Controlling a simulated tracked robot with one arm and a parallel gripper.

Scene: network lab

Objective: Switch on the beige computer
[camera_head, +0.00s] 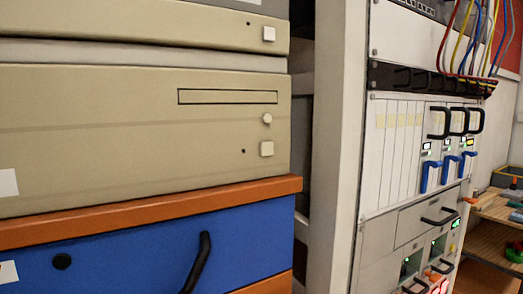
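A beige computer (110,150) fills the left of the view, lying flat on a wooden top. Its front has a thin drive slot (227,97), a round pale button (267,119) and a square pale button (266,149) near the right edge. A small dark dot beside the square button shows no light. A second beige case (150,28) sits above, with its own square button (268,33) and dark dot; its top is cut off. I cannot tell which case the task means. My gripper is not in view.
Below is an orange-brown wooden edge (150,207) over a blue drawer (120,255) with a black handle (198,265) that sticks out. To the right stands a white rack (400,150) with modules, blue and black handles and colored cables (480,40). Wooden shelves (495,235) are at far right.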

